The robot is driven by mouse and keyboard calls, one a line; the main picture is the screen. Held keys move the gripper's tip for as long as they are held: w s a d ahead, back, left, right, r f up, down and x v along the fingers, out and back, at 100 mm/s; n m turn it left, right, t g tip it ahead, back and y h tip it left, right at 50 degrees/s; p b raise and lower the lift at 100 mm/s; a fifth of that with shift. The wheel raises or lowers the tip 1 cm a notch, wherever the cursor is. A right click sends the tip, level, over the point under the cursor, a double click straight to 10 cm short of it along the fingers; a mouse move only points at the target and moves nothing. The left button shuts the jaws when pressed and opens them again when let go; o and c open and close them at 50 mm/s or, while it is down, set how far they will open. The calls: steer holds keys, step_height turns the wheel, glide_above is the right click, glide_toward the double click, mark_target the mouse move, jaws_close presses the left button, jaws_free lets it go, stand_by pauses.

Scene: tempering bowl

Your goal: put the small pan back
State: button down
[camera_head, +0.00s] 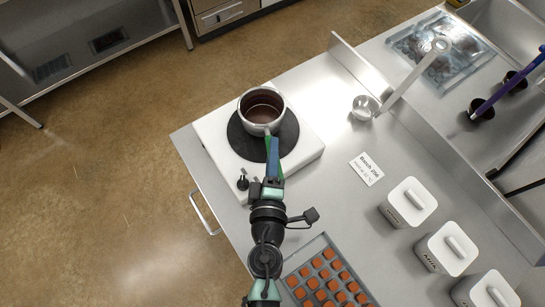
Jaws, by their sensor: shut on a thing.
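The small pan (262,107) is a metal saucepan with dark brown contents, seen in the head view over the round black plate of a white hot plate (309,152). I cannot tell from this angle whether its base touches the plate. My gripper (271,152) is at the pan's near side, in line with its handle, and is shut on the pan's handle. The handle is mostly hidden by the fingers.
A tray of brown squares (330,276) lies at the near edge. White lidded canisters (408,203) stand at the right. A label card (366,169), a small metal bowl or ladle (365,107) and a clear bag (440,50) lie further back. Bare steel counter lies right of the hot plate.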

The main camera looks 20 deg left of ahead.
steer(key=shift+w+f+b, duration=0.1)
steer(key=shift+f+b, duration=0.25)
steer(key=shift+f, duration=0.45)
steer(key=shift+f, duration=0.2)
steer(key=c, duration=0.7)
jaws_free()
